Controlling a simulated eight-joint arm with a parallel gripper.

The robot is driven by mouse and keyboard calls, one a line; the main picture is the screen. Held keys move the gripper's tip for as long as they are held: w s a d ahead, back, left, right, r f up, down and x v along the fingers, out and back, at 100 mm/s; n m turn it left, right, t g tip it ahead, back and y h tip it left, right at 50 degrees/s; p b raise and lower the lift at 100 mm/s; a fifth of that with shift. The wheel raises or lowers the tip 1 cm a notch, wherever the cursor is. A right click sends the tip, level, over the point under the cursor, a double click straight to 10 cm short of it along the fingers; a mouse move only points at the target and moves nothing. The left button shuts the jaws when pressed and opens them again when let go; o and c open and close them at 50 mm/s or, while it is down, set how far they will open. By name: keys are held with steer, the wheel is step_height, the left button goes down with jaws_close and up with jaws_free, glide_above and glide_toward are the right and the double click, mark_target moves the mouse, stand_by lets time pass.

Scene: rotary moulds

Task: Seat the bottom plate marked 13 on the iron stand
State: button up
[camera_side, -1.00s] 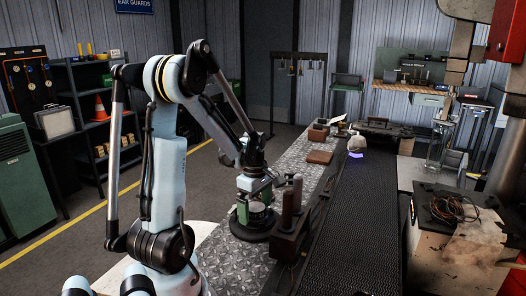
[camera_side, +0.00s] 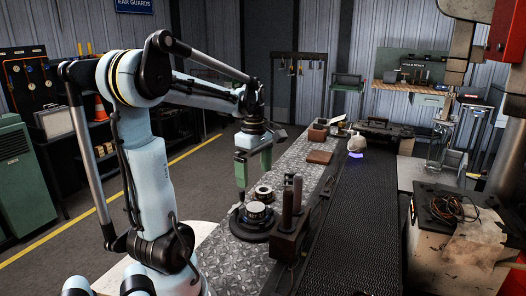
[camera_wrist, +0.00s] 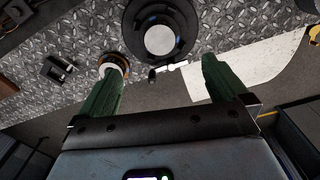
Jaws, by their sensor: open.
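The iron stand (camera_side: 237,225) is a dark round base on the tread-plate bench; it shows at the top of the wrist view (camera_wrist: 187,30). A round piece with a pale metal top (camera_side: 256,211) sits on it, seen as a light disc in the wrist view (camera_wrist: 160,40). No number is readable, so I cannot tell if this is plate 13 or whether it is fully seated. My gripper (camera_side: 254,176) is raised above and behind the stand, apart from it. Its green fingers are spread and empty; both show in the wrist view (camera_wrist: 162,66).
Another ring-shaped piece (camera_side: 263,191) stands behind the stand; a ring with a yellowish band (camera_wrist: 113,66) shows by the left finger. A dark block with upright posts (camera_side: 288,240) stands close right of the stand. A brown block (camera_side: 319,157) lies farther back.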

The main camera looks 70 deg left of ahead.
stand_by(0.3)
step_height(320, 180, up, 7)
stand_by(0.9)
steer(key=w+d+f+m+t+h, duration=0.1)
steer(key=w+d+m+t, duration=0.2)
steer(key=w+d+m, duration=0.45)
steer(key=w+d+m+t, duration=0.2)
steer(key=d+m, duration=0.3)
steer(key=d, duration=0.5)
steer(key=s+d+f+m+t+y, duration=0.1)
steer(key=s+d+f+m, duration=0.3)
steer(key=m, duration=0.8)
step_height(320, 180, down, 3)
steer(key=d+t, duration=0.1)
steer(key=d, duration=0.1)
steer(key=shift+s+d, duration=0.3)
steer(key=shift+d, duration=0.05)
steer(key=shift+c, duration=0.3)
